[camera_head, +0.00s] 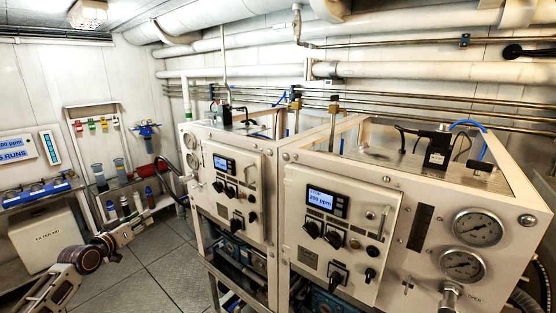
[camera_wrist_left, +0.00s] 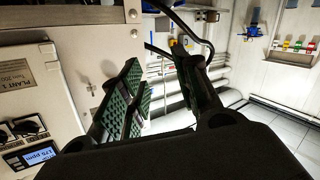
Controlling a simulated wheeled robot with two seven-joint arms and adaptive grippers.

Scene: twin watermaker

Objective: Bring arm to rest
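My left arm (camera_head: 85,262) comes in from the lower left in the head view and reaches up and to the right over the floor. My left gripper (camera_head: 143,217) is at its far end, in front of the left wall's shelf and left of the nearer machine cabinets. In the left wrist view my left gripper (camera_wrist_left: 162,78) shows two dark fingers with green pads. They stand apart with nothing seen between them. My right arm and gripper are not in view.
A left watermaker panel (camera_head: 232,190) and a right watermaker panel (camera_head: 335,232) with lit displays stand in the centre and right. A cream panel (camera_wrist_left: 70,60) is close left in the wrist view. The tiled floor (camera_head: 165,280) is open between cabinets and left wall.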

